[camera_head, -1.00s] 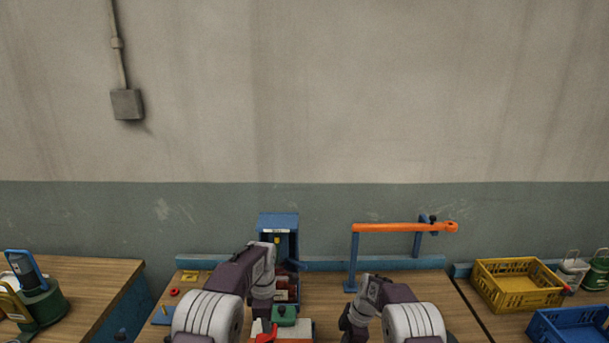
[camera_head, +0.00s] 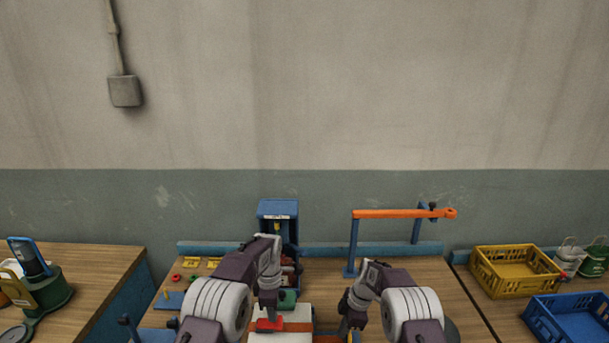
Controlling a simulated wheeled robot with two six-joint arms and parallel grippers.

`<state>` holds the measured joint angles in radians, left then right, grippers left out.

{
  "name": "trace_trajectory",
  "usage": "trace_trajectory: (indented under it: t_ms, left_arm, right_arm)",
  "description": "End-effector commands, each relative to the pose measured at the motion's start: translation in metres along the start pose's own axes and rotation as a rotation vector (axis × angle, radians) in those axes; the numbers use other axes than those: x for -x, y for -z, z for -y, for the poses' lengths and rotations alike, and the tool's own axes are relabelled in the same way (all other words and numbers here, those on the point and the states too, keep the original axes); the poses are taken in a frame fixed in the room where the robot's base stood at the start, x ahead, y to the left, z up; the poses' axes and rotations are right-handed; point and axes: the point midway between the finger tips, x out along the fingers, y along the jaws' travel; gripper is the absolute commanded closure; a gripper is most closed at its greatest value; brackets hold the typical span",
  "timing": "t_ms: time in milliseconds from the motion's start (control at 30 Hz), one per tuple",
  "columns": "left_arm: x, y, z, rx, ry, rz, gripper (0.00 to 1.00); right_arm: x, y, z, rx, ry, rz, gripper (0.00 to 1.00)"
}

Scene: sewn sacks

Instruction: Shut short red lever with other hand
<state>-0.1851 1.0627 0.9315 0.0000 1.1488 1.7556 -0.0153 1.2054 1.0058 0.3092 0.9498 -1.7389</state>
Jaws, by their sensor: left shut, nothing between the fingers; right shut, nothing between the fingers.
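A short red lever (camera_head: 270,325) shows near the bottom centre, on a white and orange block or sack (camera_head: 297,327). A green block (camera_head: 287,299) is just behind it. My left gripper (camera_head: 268,302) points down directly behind the lever and partly overlaps it in the picture; I cannot tell whether it touches. It is shut and empty. My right gripper (camera_head: 345,328) points down to the right of the white and orange thing, apart from the lever. It is shut and empty. The lower part of the scene is cut off by the frame edge.
A blue stand (camera_head: 278,209) is behind my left gripper. An orange bar (camera_head: 400,213) on blue posts stands at back right. Yellow (camera_head: 510,283) and blue (camera_head: 570,325) crates are at right. Small red and yellow parts lie at left. The bench between the bar's posts is clear.

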Motion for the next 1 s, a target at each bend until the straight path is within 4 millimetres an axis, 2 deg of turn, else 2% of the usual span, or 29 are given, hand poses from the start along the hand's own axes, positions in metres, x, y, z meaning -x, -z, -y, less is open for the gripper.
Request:
trace_trajectory:
  t_ms: [633, 767, 967, 1000]
  left_arm:
    - [0.079, 0.000, -0.001, 0.000, -0.004, 0.001, 1.00]
    - [0.087, 0.000, -0.001, 0.000, -0.002, 0.000, 1.00]
    - [0.088, 0.000, 0.000, 0.000, -0.001, 0.000, 1.00]
    - [0.088, 0.000, 0.000, 0.000, -0.002, 0.000, 1.00]
  right_arm:
    - [-0.001, -0.002, 0.001, -0.001, 0.004, 0.003, 1.00]
    - [-0.001, -0.002, 0.001, -0.001, 0.004, 0.003, 1.00]
    - [-0.001, -0.002, 0.001, -0.001, 0.003, 0.002, 1.00]
    - [-0.001, -0.002, 0.001, -0.001, 0.003, 0.002, 0.97]
